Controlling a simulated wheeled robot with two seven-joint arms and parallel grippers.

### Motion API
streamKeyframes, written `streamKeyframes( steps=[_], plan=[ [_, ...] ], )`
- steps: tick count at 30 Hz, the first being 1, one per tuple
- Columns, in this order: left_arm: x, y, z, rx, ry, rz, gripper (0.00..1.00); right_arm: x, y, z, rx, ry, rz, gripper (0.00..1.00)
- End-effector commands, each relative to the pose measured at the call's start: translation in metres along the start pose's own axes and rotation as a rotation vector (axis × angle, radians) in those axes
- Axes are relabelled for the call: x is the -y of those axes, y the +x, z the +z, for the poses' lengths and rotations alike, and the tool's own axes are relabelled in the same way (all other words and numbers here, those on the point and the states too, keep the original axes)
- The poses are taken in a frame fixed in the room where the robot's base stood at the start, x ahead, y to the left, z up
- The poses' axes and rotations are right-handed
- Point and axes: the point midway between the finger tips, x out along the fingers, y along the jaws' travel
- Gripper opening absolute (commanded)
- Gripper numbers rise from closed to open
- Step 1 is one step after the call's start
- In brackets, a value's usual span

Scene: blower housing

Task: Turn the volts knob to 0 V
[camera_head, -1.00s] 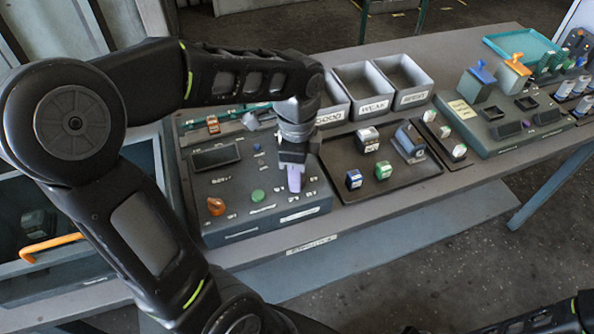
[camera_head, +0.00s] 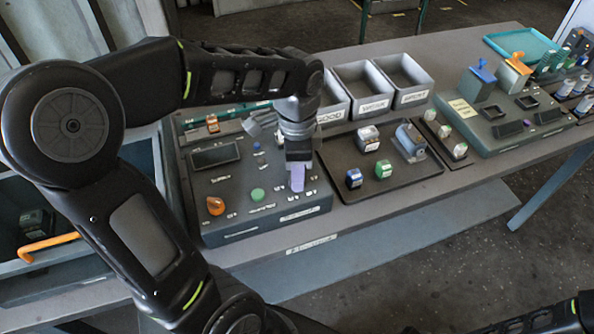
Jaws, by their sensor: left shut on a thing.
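A dark test panel (camera_head: 235,230) on the bench carries a display (camera_head: 215,156), an orange knob (camera_head: 215,205), a round green knob (camera_head: 257,195) and a purple knob (camera_head: 297,180). My left gripper (camera_head: 298,165) points down at the purple knob and is shut on it; the fingers cover its upper part. Small marks surround the purple knob, but they are too small to read, so I cannot tell its setting or confirm which knob is volts. My right gripper is out of the picture; only a dark piece of my arm shows at the bottom right.
Grey bins (camera_head: 365,90) stand behind. A second panel with coloured levers (camera_head: 483,71) is farther right. An open drawer with an orange handle (camera_head: 48,247) is at left.

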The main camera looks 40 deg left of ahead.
Motion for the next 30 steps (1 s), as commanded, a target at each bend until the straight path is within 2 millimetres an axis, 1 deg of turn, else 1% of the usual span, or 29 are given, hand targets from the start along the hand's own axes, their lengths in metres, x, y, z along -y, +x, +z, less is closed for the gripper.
streamKeyframes(
  steps=[30],
  plan=[
    [0.001, 0.001, 0.000, -0.001, -0.953, -0.001, 0.00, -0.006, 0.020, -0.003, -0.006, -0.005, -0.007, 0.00]
  ],
)
